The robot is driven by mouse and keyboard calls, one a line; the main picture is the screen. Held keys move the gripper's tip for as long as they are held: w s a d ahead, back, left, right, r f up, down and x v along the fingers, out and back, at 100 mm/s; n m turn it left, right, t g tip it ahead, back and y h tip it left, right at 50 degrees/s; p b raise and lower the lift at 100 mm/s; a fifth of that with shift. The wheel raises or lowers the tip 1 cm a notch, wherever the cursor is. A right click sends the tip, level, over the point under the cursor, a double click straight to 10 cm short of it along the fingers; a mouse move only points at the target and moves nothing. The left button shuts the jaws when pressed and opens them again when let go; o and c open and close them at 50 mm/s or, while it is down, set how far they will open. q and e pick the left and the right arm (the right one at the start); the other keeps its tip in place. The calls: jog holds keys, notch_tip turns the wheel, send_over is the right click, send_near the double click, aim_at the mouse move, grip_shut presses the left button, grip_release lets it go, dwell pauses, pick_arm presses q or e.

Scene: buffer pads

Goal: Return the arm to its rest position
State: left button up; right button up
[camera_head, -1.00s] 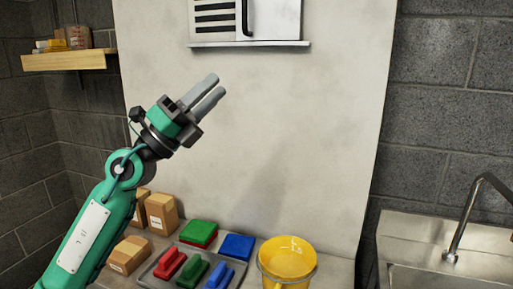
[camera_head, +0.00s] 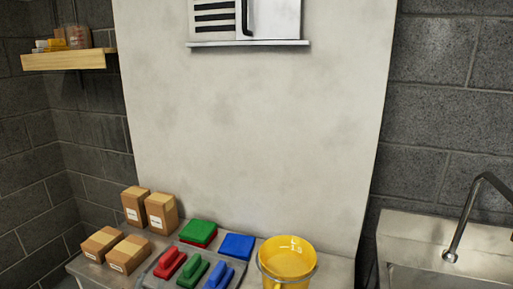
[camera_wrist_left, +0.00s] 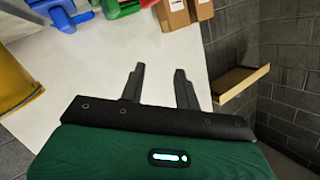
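My left gripper (camera_wrist_left: 159,71) shows in the left wrist view, its two dark fingers apart with nothing between them. It is out of the head view. My right gripper is in neither view. In the head view, a tray (camera_head: 150,278) holds red (camera_head: 169,264), green (camera_head: 193,271) and blue (camera_head: 219,276) handled blocks. Behind them lie a green pad (camera_head: 198,231) on a red one (camera_head: 207,245), and a blue pad (camera_head: 237,246). The left wrist view shows the blue handled block (camera_wrist_left: 55,12) at its top edge, away from my fingers.
A yellow bucket (camera_head: 287,262) stands right of the tray. Several cardboard boxes (camera_head: 162,212) stand at the left of the counter. A wooden shelf (camera_head: 68,60) is on the left wall. A sink with a tap (camera_head: 461,225) is at right. The space before the pale wall panel is clear.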

pick_arm(q)
jog(key=s+d+f+n+g+h, duration=0.15)
jog(key=s+f+g, duration=0.45)
jog(key=s+f, duration=0.65)
jog(key=s+d+f+g+h, duration=0.1)
jog(key=s+f+g+h, duration=0.1)
jog(key=s+f+g, duration=0.95)
jog(key=s+f+t, duration=0.3)
jog(key=f+t, duration=0.1)
jog(key=f, duration=2.1)
jog(key=s+a+f, duration=0.2)
jog(key=s+f, duration=0.8)
jog(key=s+a+f+g, duration=0.1)
jog(key=s+a+f, duration=0.1)
jog(key=s+f, duration=0.8)
jog(key=shift+f+y+p, duration=0.35)
jog(key=shift+f, duration=0.15)
jog(key=shift+d+g, duration=0.1)
jog(key=shift+g, duration=0.15)
